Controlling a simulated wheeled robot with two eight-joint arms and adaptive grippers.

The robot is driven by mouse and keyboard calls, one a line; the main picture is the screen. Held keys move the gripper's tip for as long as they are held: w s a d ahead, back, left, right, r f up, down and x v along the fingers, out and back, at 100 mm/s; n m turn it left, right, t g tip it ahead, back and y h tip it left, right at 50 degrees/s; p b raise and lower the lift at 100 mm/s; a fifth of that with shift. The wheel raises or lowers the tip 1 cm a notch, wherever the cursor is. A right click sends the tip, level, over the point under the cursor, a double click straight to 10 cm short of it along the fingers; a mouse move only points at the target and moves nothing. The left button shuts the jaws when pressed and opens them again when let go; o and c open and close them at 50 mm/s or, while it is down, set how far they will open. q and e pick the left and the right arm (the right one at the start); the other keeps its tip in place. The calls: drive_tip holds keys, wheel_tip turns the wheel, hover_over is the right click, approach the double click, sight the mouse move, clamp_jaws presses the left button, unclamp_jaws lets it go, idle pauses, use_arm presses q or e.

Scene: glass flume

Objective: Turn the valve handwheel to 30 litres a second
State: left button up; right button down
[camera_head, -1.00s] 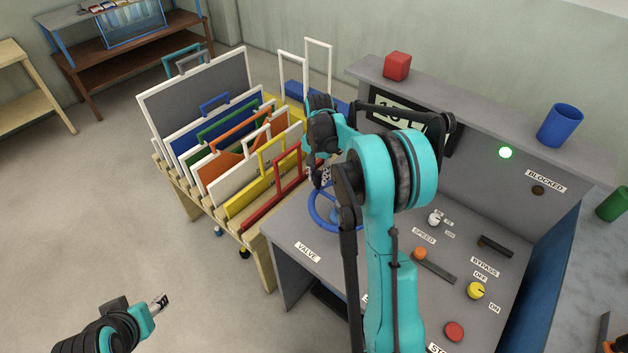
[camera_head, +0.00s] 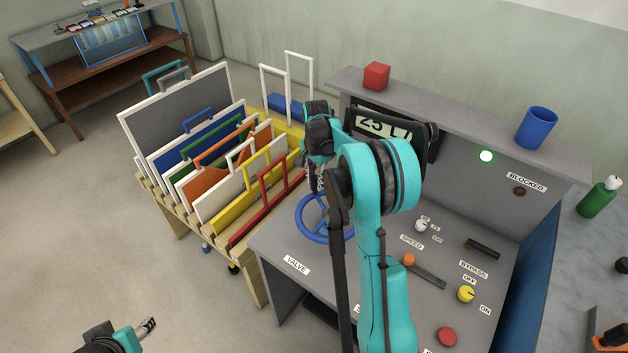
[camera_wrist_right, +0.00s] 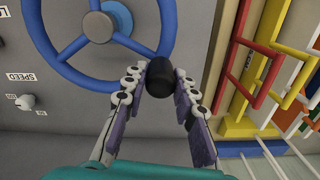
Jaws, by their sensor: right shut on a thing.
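The blue valve handwheel (camera_head: 303,226) lies on the console's sloping top, left of my right arm, which hides part of it. In the right wrist view its rim (camera_wrist_right: 72,76), spokes and pale hub fill the upper left. A black knob (camera_wrist_right: 162,72) stands at its rim. My right gripper (camera_head: 318,182) is shut on this knob, with a finger on each side in the wrist view (camera_wrist_right: 159,88). The display (camera_head: 375,124) reads about 25 L; its right part is hidden by my arm. My left gripper (camera_head: 148,326) is low at the left, away from the console; its opening is unclear.
A rack of framed panels (camera_head: 180,210) stands close left. Floor is free at left.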

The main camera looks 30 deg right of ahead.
drive_tip(key=shift+d, duration=0.1)
drive_tip(key=c, duration=1.2)
unclamp_jaws()
drive_tip(key=shift+r, duration=0.1)
wheel_tip(320, 180, up, 12)
